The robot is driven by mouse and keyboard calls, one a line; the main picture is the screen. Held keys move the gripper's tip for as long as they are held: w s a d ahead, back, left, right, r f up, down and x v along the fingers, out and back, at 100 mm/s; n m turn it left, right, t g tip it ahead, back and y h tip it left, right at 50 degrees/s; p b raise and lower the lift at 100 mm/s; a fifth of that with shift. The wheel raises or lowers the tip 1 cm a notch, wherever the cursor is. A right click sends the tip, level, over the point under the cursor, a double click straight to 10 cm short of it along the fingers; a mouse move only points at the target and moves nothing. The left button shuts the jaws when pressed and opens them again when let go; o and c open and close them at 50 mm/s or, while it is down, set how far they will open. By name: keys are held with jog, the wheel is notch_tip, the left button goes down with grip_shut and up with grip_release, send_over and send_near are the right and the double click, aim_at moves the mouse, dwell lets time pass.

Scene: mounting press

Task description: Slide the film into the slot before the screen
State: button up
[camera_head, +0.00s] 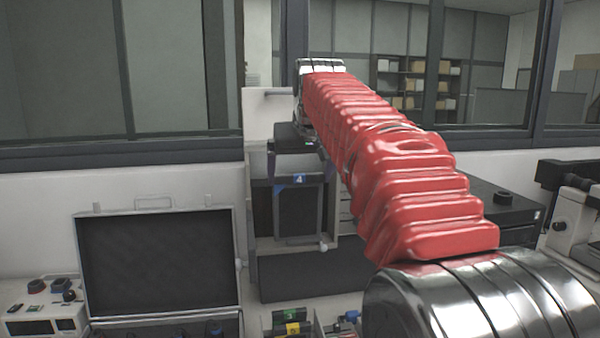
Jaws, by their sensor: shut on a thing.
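My gripper (298,160) is at the far end of my red-sleeved arm, pointing down in front of the pale press housing. It is shut on the film (298,212), a dark upright panel in a grey frame with a blue tag marked 4 at its top. The film hangs upright below the gripper, in front of the housing's dark opening. The slot and screen cannot be clearly told apart behind it, and I cannot tell whether the film's lower edge is in the slot. My arm hides the housing's right part.
An open case (157,262) with a dark lid lining stands at the left. A control box (40,318) sits at the lower left. Items with green and yellow tags (292,328) are at the bottom centre. A microscope (572,215) stands at the right. Windows are behind.

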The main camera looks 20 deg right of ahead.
jog(key=shift+w, duration=0.1)
jog(key=w+d, duration=0.1)
jog(key=w, duration=0.6)
jog(key=shift+d+f, duration=0.25)
jog(key=shift+f, duration=0.05)
jog(key=shift+w+d+f, duration=0.1)
jog(key=shift+w, duration=0.55)
jog(key=shift+w+d, duration=0.1)
jog(key=shift+w, duration=0.05)
dwell(0.4)
jog(key=shift+w+d, duration=0.2)
jog(key=shift+w, duration=1.2)
jog(key=shift+f, duration=0.15)
